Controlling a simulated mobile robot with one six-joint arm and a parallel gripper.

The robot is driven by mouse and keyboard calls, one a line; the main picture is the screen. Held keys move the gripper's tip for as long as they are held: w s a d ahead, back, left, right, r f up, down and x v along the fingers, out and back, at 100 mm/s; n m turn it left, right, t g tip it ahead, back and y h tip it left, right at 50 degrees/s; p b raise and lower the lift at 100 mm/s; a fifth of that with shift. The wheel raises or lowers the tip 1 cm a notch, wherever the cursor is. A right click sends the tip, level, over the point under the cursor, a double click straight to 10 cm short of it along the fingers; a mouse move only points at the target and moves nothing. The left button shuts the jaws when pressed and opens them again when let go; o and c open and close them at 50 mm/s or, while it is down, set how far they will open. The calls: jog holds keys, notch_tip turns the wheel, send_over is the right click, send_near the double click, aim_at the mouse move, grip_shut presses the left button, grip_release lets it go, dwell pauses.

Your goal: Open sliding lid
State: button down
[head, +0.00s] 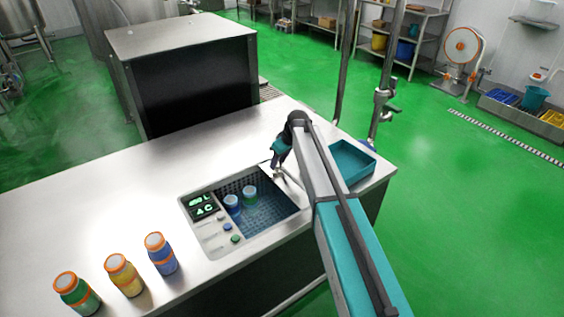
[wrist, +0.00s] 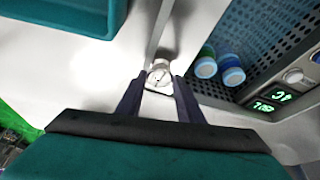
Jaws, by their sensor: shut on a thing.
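My gripper (head: 277,172) is at the far right corner of a sunken basin (head: 265,215) in the steel counter. In the wrist view its two fingers (wrist: 159,84) are shut on a small pale knob-like handle (wrist: 160,71). The handle appears to belong to the sliding lid, a pale panel (wrist: 185,32) beside the basin. The basin is largely uncovered. A blue bottle (head: 232,204) and a green bottle (head: 250,194) stand inside it; their caps also show in the wrist view. My arm hides part of the lid in the head view.
A control panel (head: 207,213) with a green display and buttons lies left of the basin. A teal tray (head: 352,160) sits on the counter at the right. Three bottles, green (head: 77,292), yellow (head: 124,275) and blue (head: 160,254), stand at the front left.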

jog(key=shift+a, duration=0.25)
jog(key=c, duration=1.2)
grip_release()
jog(key=shift+a, duration=0.1)
jog(key=shift+s, duration=0.1)
jog(key=b+v, duration=0.1)
jog(key=v, duration=1.3)
